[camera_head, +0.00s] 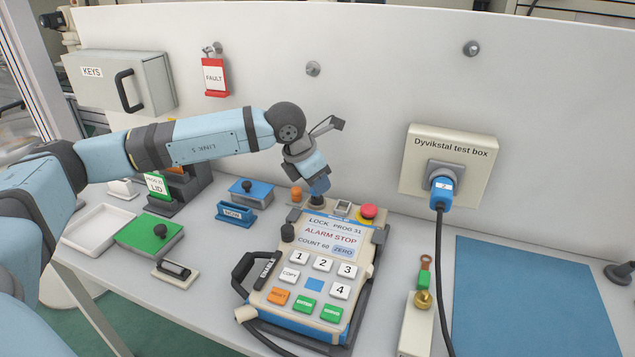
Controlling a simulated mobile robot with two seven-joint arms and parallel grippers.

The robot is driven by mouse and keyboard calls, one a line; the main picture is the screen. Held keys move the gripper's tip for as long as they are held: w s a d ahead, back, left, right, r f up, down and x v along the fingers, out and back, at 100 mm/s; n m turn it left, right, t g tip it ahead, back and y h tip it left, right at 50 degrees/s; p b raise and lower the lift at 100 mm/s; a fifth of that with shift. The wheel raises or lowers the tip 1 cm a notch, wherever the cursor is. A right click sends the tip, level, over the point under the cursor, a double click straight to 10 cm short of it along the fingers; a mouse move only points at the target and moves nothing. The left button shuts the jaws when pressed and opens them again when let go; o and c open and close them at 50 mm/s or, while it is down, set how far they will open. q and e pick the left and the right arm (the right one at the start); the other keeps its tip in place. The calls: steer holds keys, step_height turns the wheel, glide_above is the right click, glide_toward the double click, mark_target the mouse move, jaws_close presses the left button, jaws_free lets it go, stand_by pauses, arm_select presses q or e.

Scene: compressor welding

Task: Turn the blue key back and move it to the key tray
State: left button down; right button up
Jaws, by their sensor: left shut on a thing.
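My left gripper (317,198) points down at the top edge of the control box (262,318), just left of its red emergency button (368,212). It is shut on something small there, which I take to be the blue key. The fingers hide most of it, so I cannot tell its turn angle or whether it sits in its lock. The box's screen (331,236) reads "LOCK PROG 31", "ALARM STOP" and "COUNT 60". An empty white tray (99,229) lies at the left of the table; no label marks it as the key tray. My right gripper is not in view.
A grey KEYS cabinet (112,82) and a red FAULT tag (215,78) hang on the wall. Green (150,235) and blue (250,191) blocks stand left of the box. A cable runs from the test box (448,165). A blue mat (530,300) lies clear at right.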

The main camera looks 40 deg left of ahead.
arm_select(q)
steer(key=shift+r+p, duration=0.6)
steer(key=shift+r, duration=0.55)
steer(key=shift+r+p, duration=0.45)
steer(key=shift+r, duration=0.55)
